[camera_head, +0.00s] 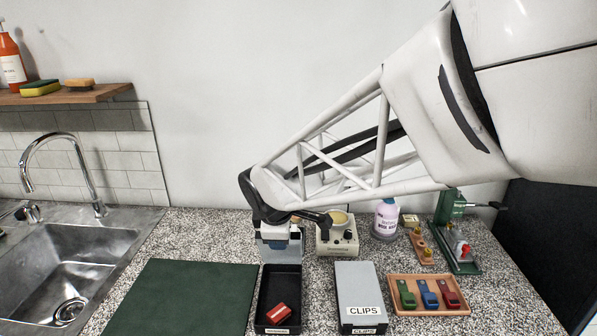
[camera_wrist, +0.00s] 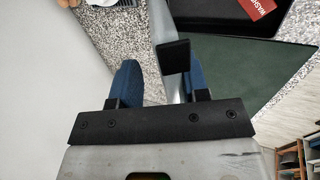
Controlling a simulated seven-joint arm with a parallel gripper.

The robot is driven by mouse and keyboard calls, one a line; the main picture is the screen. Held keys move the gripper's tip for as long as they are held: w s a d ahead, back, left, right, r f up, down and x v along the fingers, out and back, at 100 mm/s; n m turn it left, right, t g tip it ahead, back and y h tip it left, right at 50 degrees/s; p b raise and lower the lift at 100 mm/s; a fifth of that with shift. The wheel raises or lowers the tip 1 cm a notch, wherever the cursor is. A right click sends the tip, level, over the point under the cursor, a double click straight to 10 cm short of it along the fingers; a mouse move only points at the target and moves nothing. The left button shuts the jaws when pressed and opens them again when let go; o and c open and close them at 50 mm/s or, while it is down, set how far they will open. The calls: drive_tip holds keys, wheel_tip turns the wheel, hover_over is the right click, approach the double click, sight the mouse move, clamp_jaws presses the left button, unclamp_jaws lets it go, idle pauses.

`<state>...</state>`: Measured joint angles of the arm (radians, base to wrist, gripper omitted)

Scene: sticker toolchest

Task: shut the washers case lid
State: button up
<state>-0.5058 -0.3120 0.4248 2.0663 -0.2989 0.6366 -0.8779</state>
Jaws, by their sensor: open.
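The washers case (camera_head: 262,312) is an open black box in the head view, with a red block (camera_head: 279,313) inside and a white label on its front. Its blue-grey lid (camera_head: 268,254) stands raised at the back of the case, partly hidden by my gripper (camera_head: 280,236). In the wrist view my gripper (camera_wrist: 163,80) is open, its two blue fingers apart. A narrow grey strip with a black tab, seemingly the lid's edge (camera_wrist: 159,22), shows between the fingers. I cannot tell whether they touch it. The case's black interior (camera_wrist: 225,22) and red block (camera_wrist: 262,6) are at upper right.
A shut grey clips case (camera_head: 358,287) stands just right of the washers case. A wooden tray (camera_head: 430,308) of coloured clips lies further right. A dark green mat (camera_head: 185,295) is on the left, beside the sink (camera_head: 70,255). A small device (camera_head: 338,240) and a bottle (camera_head: 386,220) stand behind.

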drive_tip(key=shift+w+r+g, duration=0.2)
drive_tip(key=shift+w+g, duration=0.2)
drive_tip(key=shift+w, duration=0.25)
drive_tip(key=shift+w+r+g, duration=0.15)
drive_tip(key=shift+w+g, duration=0.25)
drive_tip(key=shift+w, duration=0.25)
drive_tip(key=shift+w+g, duration=3.2)
drive_tip(key=shift+w, duration=1.45)
drive_tip(key=shift+v, duration=2.6)
drive_tip(key=shift+a, duration=0.15)
